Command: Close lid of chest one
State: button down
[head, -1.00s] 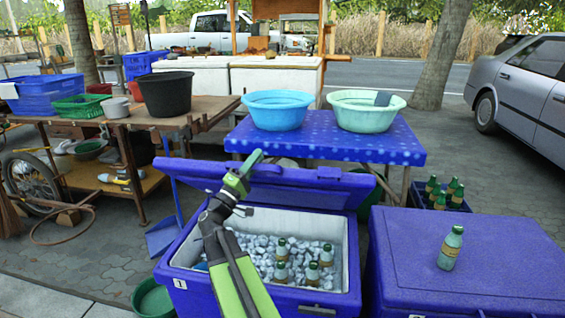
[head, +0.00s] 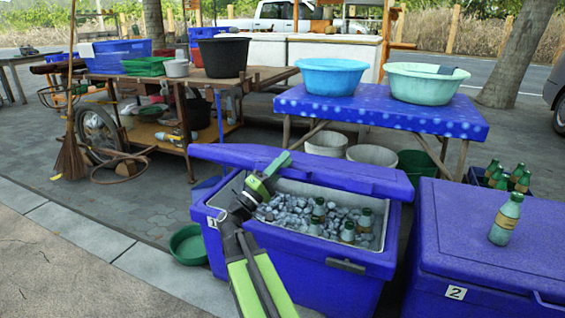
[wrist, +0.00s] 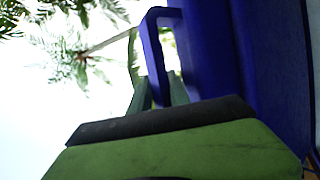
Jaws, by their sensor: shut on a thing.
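Chest one (head: 285,270) is a blue cooler marked 1, holding ice and several green bottles (head: 348,232). Its blue lid (head: 340,178) is raised and tilted at the back, leaving the inside open to view. My gripper (head: 279,165) is at the lid's edge, above the left part of the chest. In the wrist view, a blue handle loop (wrist: 152,45) stands out from the lid (wrist: 220,50), with my green finger tips (wrist: 160,92) at it. The gripper is shut on this handle; the exact contact is partly hidden.
A second blue chest (head: 470,245), marked 2, is closed at the right with a bottle (head: 506,218) on top. A blue table (head: 380,110) with two basins stands behind. A green bowl (head: 188,244) lies on the ground left of chest one.

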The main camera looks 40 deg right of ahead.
jog(key=shift+s+a+f, duration=0.1)
jog(key=shift+s+a, duration=0.3)
jog(key=c, duration=1.6)
grip_release()
jog(key=shift+s+a+r, duration=0.1)
jog(key=shift+r, duration=0.1)
jog(key=shift+d+f, duration=0.1)
jog(key=shift+d, duration=0.1)
jog(key=shift+f, duration=0.1)
